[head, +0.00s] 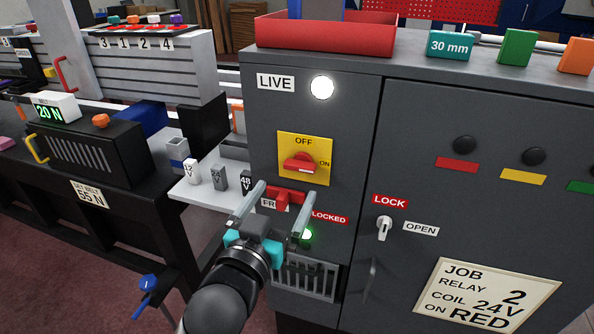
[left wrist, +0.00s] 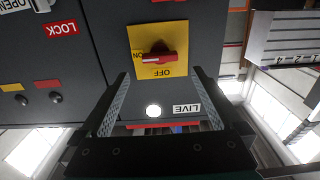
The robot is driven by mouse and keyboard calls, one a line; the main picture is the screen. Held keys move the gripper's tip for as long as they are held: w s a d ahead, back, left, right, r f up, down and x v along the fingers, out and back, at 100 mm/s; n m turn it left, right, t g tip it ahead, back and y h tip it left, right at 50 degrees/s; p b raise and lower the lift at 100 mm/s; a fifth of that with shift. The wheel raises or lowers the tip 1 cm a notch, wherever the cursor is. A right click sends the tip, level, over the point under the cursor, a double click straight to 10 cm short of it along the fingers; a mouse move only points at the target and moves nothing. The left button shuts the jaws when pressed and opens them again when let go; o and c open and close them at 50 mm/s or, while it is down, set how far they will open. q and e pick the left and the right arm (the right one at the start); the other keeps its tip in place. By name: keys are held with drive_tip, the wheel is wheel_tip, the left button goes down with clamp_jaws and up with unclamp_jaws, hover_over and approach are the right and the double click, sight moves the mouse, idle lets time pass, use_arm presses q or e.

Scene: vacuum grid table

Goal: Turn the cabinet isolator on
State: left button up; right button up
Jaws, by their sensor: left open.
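The cabinet isolator is a red rotary handle (head: 302,164) on a yellow plate (head: 290,141) marked OFF at the top and ON at the right. The handle lies roughly level, in line with ON. In the left wrist view the handle (left wrist: 158,58) shows upside down and clear of the fingers. My left gripper (head: 281,198) is open and empty, below the plate in the head view. Its fingers stand either side of a red lever (head: 285,198) in the picture; contact cannot be told. My right gripper is out of view.
The white LIVE lamp (head: 322,88) is lit. A green lamp (head: 307,235) glows behind my left gripper. A key switch (head: 384,228) and a door handle (head: 370,280) are to the right. A small shelf (head: 205,196) with labelled blocks stands to the left.

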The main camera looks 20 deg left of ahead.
sight(298, 170)
use_arm(q)
drive_tip(key=w, duration=0.8)
drive_tip(key=shift+w+d+b, duration=0.15)
drive_tip(key=shift+b, duration=0.2)
drive_tip(key=c, duration=1.2)
drive_tip(key=shift+r+n+p, duration=0.1)
drive_tip(key=shift+n+p, duration=0.4)
drive_tip(key=shift+p, duration=0.1)
drive_tip(key=shift+c, duration=0.2)
drive_tip(key=o, duration=1.2)
drive_tip(key=shift+o, duration=0.2)
drive_tip(key=s+p, duration=0.1)
drive_tip(key=s, duration=1.4)
drive_tip(key=shift+s+a, duration=0.15)
drive_tip(key=shift+a, duration=0.1)
